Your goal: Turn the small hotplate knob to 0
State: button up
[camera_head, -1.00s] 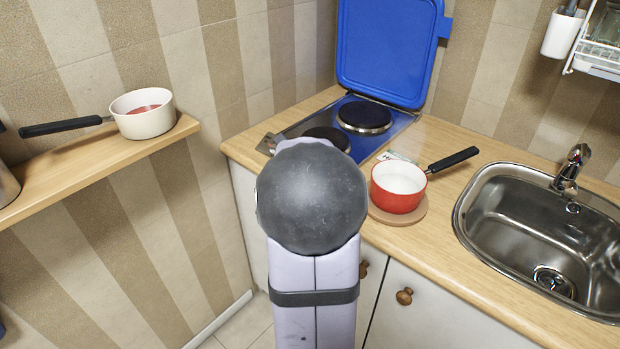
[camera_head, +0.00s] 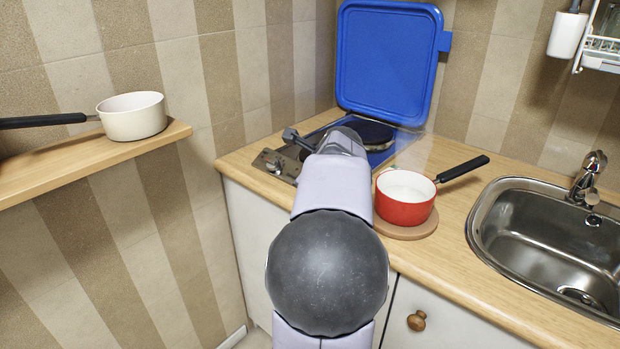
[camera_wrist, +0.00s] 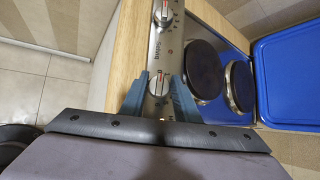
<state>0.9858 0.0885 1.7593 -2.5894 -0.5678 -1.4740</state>
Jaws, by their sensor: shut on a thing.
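In the wrist view my gripper (camera_wrist: 160,78) is shut on a hob knob (camera_wrist: 158,84), with one blue-grey finger on each side of it. A second knob (camera_wrist: 163,15) sits further up the same steel control panel (camera_wrist: 160,48), apart from the fingers. Both knobs have red marks, but the held knob's setting is too small to read. Which hotplate it serves I cannot tell. Two dark hotplates, one nearer (camera_wrist: 203,70) and one further (camera_wrist: 240,86), lie right of the panel. In the head view my arm hides the held knob and much of the hob.
The blue lid (camera_head: 388,65) stands open behind the hob. A red pot (camera_head: 405,198) on a round wooden board (camera_head: 408,232) stands just right of my arm. The sink (camera_head: 540,235) is further right. A cream pan (camera_head: 133,117) sits on the left shelf (camera_head: 85,160).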

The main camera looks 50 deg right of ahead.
jog(key=shift+n+y, duration=0.3)
jog(key=shift+n, duration=0.1)
jog(key=o, duration=1)
jog(key=shift+p+v, duration=0.3)
jog(key=shift+v, duration=3.35)
